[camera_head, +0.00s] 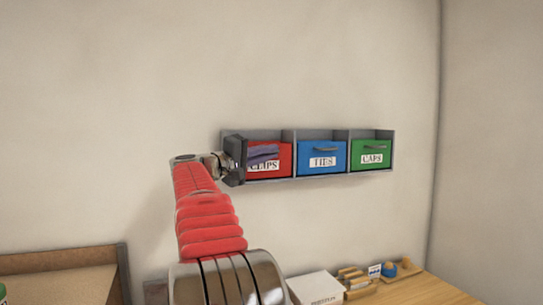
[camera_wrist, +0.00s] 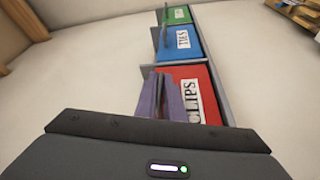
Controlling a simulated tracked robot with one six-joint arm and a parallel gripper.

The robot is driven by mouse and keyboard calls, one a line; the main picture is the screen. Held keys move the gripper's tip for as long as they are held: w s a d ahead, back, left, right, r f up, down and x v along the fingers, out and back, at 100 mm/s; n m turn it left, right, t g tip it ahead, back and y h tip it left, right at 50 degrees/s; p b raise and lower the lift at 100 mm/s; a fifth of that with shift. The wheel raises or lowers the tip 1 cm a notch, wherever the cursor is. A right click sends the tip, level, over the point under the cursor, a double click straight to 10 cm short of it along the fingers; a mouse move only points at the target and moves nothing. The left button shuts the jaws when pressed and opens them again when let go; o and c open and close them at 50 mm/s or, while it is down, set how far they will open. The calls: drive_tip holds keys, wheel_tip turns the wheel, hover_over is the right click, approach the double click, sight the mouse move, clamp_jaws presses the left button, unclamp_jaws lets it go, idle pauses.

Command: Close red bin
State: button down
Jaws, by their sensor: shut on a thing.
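The red bin (camera_head: 284,160), labelled CLIPS, sits in the left compartment of a grey wall rack (camera_head: 294,158). Its front also shows in the wrist view (camera_wrist: 204,78), nearly level with its neighbours; I cannot tell whether it stands out slightly. My gripper (camera_head: 266,153) is at the upper part of this front, reaching in from the left.
The blue TIES bin (camera_head: 322,153) and green CAPS bin (camera_head: 371,152) sit in the compartments to the right, each with a handle. Below are a wooden table (camera_head: 425,289), a white box (camera_head: 315,288) and small wooden items (camera_head: 358,278). The wall above is bare.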

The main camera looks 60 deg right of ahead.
drive_tip(key=shift+w+d+r, duration=0.1)
drive_tip(key=shift+d, duration=0.1)
idle(0.4)
drive_tip(key=c, duration=1.9)
unclamp_jaws()
drive_tip(key=shift+a, duration=0.1)
drive_tip(key=v, duration=1.3)
drive_tip(key=shift+a, duration=0.35)
drive_tip(key=shift+w, duration=0.2)
